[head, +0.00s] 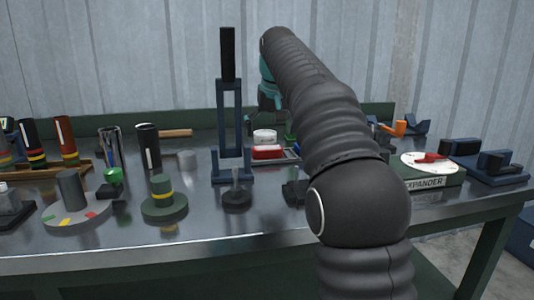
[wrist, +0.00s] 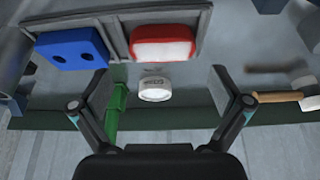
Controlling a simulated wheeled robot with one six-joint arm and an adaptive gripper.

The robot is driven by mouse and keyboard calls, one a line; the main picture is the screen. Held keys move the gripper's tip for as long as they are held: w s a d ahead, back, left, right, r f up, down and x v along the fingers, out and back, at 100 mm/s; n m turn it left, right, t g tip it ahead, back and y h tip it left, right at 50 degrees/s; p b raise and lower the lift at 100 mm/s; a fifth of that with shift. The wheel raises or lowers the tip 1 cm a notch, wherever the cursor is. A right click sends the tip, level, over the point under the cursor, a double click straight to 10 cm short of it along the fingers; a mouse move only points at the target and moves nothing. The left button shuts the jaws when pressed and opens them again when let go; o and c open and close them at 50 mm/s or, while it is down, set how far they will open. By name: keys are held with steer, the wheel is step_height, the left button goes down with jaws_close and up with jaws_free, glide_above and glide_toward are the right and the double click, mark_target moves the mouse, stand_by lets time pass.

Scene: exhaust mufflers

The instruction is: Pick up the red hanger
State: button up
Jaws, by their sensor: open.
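In the wrist view the red hanger (wrist: 163,34) sits in one compartment of a grey tray (wrist: 117,32). A blue piece with two holes (wrist: 72,48) lies in the compartment beside it. My gripper (wrist: 162,88) is open and empty, its two fingers wide apart. The red hanger shows beyond the fingertips, towards the top of the wrist picture. In the head view my gripper (head: 266,106) hangs above the bench, partly hidden by my arm.
A white round tin (wrist: 155,90) stands next to the tray, between the fingers in the wrist view. A tall blue stand (head: 231,125) rises left of my gripper. The expander (head: 425,182) stands at the right.

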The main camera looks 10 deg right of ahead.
mark_target(268, 148)
steer(key=shift+x, duration=2.8)
steer(key=shift+a, duration=0.15)
steer(key=c, duration=0.7)
